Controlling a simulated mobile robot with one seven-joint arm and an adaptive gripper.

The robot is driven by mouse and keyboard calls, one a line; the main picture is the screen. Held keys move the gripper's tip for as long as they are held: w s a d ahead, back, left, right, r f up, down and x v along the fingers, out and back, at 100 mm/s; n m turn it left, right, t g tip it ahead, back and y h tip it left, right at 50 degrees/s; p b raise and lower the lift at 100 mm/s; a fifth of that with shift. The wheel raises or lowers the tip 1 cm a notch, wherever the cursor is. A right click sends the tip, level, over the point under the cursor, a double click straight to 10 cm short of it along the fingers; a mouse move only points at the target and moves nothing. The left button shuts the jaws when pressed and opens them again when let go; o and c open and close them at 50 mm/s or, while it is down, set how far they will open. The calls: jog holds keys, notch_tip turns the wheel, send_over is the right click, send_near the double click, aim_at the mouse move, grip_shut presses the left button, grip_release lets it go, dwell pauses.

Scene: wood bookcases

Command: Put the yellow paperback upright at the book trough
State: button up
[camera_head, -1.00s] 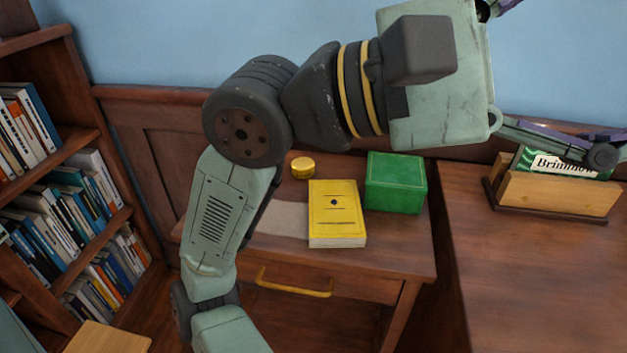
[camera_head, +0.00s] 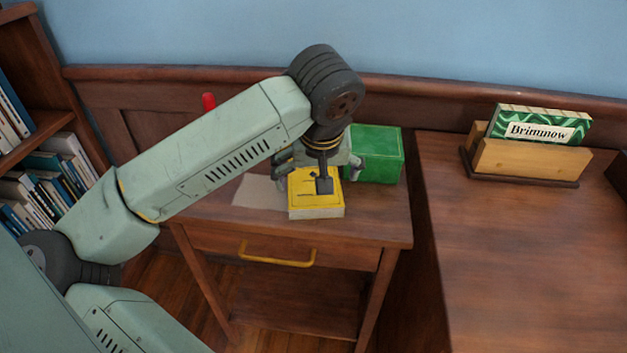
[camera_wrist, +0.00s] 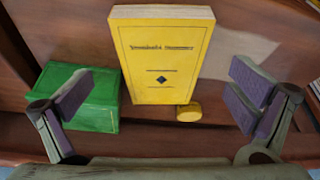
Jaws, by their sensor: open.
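The yellow paperback (camera_head: 305,203) lies flat on the small side table (camera_head: 380,225). In the wrist view its cover (camera_wrist: 165,60) faces me, with the spine side not clearly told. My gripper (camera_head: 318,167) is over the paperback, fingers spread to either side. In the wrist view the open, empty fingers with purple pads (camera_wrist: 162,95) stand wide apart, with the paperback beyond them. I cannot tell the exact gap. The wooden book trough (camera_head: 545,163) stands on the larger desk at right and holds a green book labelled Brimnow (camera_head: 540,127).
A green box (camera_head: 380,152) stands close right of the paperback. A small round yellow tin (camera_wrist: 188,112) is beside the paperback. A pale sheet (camera_head: 258,192) lies on the table's left. A red object (camera_head: 208,101) shows behind my arm. The desk (camera_head: 530,260) is clear before the trough.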

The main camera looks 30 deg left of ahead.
aim_at(304, 202)
jog(key=shift+p+x, duration=0.9)
jog(key=shift+x, duration=1.95)
jog(key=c, duration=1.3)
